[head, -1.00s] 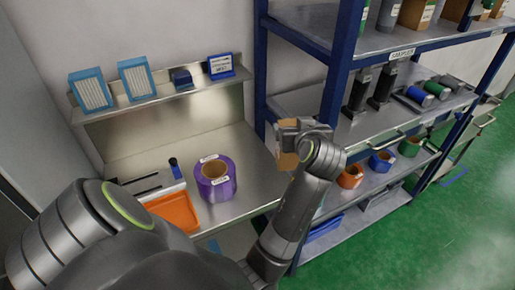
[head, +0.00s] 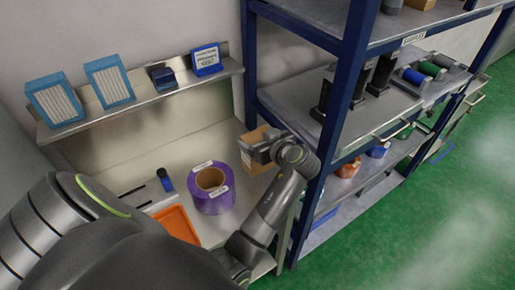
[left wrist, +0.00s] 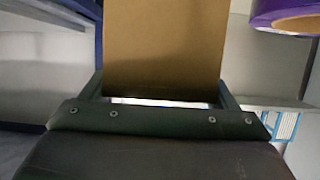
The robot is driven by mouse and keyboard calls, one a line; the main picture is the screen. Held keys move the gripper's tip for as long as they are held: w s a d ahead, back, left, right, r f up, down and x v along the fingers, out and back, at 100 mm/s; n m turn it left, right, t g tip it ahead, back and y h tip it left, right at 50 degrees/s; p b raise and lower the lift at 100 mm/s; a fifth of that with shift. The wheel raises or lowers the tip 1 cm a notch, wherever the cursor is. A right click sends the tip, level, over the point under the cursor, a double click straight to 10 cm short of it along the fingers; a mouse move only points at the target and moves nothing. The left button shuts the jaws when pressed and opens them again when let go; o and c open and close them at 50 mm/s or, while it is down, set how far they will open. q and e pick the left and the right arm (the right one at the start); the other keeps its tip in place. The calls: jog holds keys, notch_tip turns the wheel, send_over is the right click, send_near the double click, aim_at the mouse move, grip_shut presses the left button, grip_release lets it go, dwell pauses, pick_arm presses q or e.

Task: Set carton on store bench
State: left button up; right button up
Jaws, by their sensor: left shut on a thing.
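My left gripper (head: 262,150) is shut on a brown carton (head: 258,167) at the right end of the steel bench (head: 220,228). The gripper covers part of the carton in the head view. The carton's brown face fills the upper middle of the left wrist view (left wrist: 165,40), between the fingers. I cannot tell whether its base touches the bench top. My right gripper is not in view.
A purple roll (head: 223,199) stands just left of the carton, with an orange tray (head: 176,222) and a small dark blue bottle (head: 166,181) further left. A blue shelf post (head: 344,95) rises close right of my gripper.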

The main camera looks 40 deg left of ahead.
pick_arm(q)
jog(key=f, duration=0.2)
jog(key=f+p, duration=0.1)
jog(key=shift+w+a+f, duration=0.1)
jog(key=shift+a+f, duration=0.2)
jog(key=shift+f, duration=0.1)
jog(key=shift+d+f, duration=0.1)
jog(key=shift+f, duration=0.35)
jog(key=o, duration=1.5)
jog(key=shift+f, duration=0.1)
